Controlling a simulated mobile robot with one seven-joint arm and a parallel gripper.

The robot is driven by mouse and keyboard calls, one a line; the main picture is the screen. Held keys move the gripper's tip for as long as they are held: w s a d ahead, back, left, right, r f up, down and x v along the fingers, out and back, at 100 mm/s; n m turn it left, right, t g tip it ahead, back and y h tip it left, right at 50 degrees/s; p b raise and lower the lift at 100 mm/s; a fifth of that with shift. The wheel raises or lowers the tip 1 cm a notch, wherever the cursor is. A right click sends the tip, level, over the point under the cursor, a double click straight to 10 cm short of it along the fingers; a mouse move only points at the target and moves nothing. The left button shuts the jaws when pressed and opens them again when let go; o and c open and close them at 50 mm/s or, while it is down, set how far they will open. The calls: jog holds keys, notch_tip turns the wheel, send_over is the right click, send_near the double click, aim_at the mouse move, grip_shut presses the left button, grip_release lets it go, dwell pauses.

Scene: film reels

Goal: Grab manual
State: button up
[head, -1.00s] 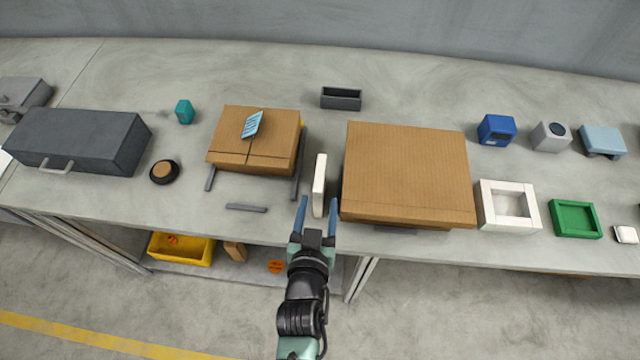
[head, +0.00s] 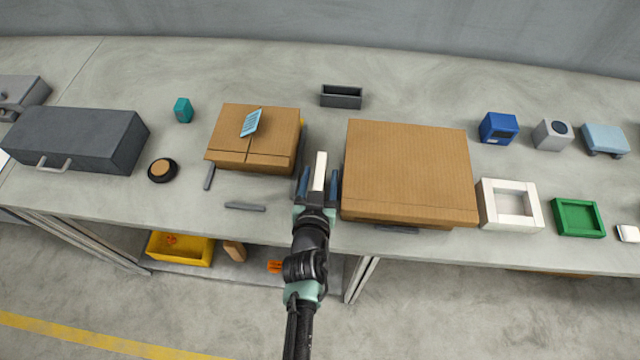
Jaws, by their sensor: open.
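A thin white upright slab (head: 320,164), which may be the manual, stands on the bench between two cardboard boxes. My gripper (head: 318,181) is open, with one finger to the left and one to the right of the slab's near end. I cannot tell whether either finger touches it. The slab's lower near part is hidden by the gripper. A light blue striped booklet (head: 250,123), which could also be a manual, lies on the smaller cardboard box (head: 226,133).
The large cardboard box (head: 405,170) stands close to the right of my gripper. A grey bar (head: 245,207) lies to the left. A dark open bin (head: 341,97) is behind.

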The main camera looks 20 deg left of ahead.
jog(key=shift+c, duration=0.3)
grip_shut()
jog(key=shift+r, duration=0.1)
